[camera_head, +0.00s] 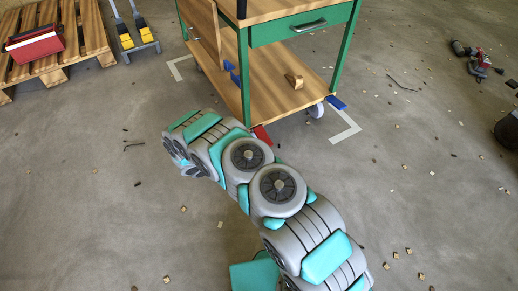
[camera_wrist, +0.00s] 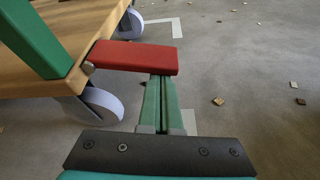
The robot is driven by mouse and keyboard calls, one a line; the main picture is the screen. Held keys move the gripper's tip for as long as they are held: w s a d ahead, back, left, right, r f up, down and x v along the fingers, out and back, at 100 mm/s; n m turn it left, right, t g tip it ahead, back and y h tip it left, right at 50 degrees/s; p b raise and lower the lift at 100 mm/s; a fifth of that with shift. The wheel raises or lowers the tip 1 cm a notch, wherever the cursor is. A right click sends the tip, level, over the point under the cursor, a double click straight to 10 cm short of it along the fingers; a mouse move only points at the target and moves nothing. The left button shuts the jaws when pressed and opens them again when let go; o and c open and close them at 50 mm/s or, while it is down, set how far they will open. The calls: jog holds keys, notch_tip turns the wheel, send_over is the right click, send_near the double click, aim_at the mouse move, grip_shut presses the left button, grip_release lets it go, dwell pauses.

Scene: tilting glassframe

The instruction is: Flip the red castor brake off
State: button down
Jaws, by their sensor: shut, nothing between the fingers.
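The red castor brake (camera_wrist: 134,57) is a flat red pedal at the corner of the cart's lower shelf, above a grey-white castor (camera_wrist: 102,104) in the wrist view. In the head view only part of the red brake (camera_head: 262,135) shows, past my arm. My gripper (camera_wrist: 161,82) is shut and empty. Its green fingertips are at the near edge of the red pedal's right half. I cannot tell whether they touch it or sit just under it. In the head view my arm hides the gripper and this castor.
The wooden cart (camera_head: 290,85) has green legs, a green drawer (camera_head: 300,25) and blue brakes at other corners, one at the right (camera_head: 337,102). A pallet (camera_head: 55,45) with a red box (camera_head: 35,43) stands at the upper left. Small chips litter the open floor.

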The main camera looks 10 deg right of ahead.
jog(key=r, duration=0.1)
jog(key=r+n, duration=0.1)
jog(key=r+n+g, duration=0.1)
jog(key=shift+s+d, duration=0.1)
jog(key=shift+s, duration=0.15)
jog(key=shift+r, duration=0.15)
dwell(0.5)
jog(key=b, duration=0.2)
send_near(269, 142)
jog(key=a+f, duration=0.1)
jog(key=a, duration=0.1)
jog(key=s+a+f, duration=0.1)
jog(key=f, duration=0.1)
jog(key=shift+s+a, duration=0.1)
jog(key=shift+a, duration=0.3)
dwell(0.4)
